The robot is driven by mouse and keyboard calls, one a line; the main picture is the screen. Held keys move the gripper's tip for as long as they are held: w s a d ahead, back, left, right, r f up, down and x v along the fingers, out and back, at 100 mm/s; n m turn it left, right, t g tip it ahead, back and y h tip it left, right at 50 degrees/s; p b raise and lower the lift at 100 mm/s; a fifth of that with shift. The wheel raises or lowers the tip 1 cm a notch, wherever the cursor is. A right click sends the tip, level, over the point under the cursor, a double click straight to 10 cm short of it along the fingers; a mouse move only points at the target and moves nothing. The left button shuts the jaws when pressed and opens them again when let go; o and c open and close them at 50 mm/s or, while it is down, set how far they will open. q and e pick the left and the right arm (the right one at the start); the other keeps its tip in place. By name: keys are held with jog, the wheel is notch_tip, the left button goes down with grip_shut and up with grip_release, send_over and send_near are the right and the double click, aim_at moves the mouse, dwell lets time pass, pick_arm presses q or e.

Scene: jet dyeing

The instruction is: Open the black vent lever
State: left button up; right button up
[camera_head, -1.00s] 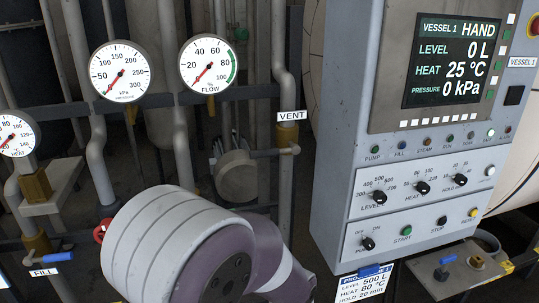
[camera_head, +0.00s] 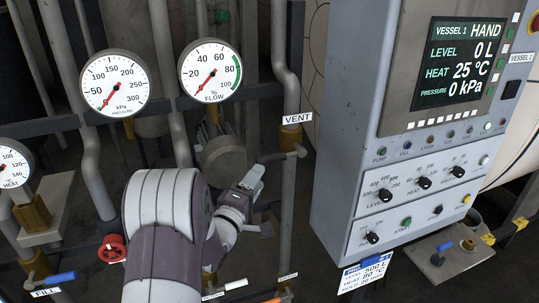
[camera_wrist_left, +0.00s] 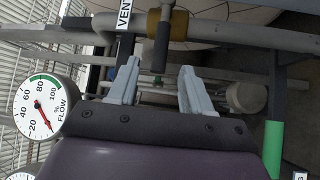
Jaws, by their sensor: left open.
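The VENT label (camera_head: 297,119) hangs on the vertical pipe left of the control panel, and it also shows in the left wrist view (camera_wrist_left: 124,14). In the left wrist view, the black vent lever (camera_wrist_left: 161,46) sticks out from a brass valve (camera_wrist_left: 178,24) beside the label. It lies just beyond the fingertips, roughly in line with the gap between them, with no clear contact. My right gripper is not in view.
The control panel (camera_head: 350,130) stands to the right. Pressure (camera_head: 115,82) and flow (camera_head: 210,72) gauges are behind the arm. A red handwheel (camera_head: 113,248) and blue fill lever (camera_head: 55,279) are lower left.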

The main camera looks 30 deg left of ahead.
aim_at(271, 159)
pick_arm(q)
jog(key=w, duration=0.2)
jog(key=w+r+p, duration=0.1)
jog(key=w, duration=0.2)
jog(key=w+p, duration=0.1)
jog(key=w, duration=0.2)
jog(key=shift+w+a+r, duration=0.15)
jog(key=shift+w+a, duration=0.1)
jog(key=shift+a, duration=0.05)
jog(key=shift+w+a, duration=0.15)
jog(key=shift+w, duration=0.25)
grip_shut()
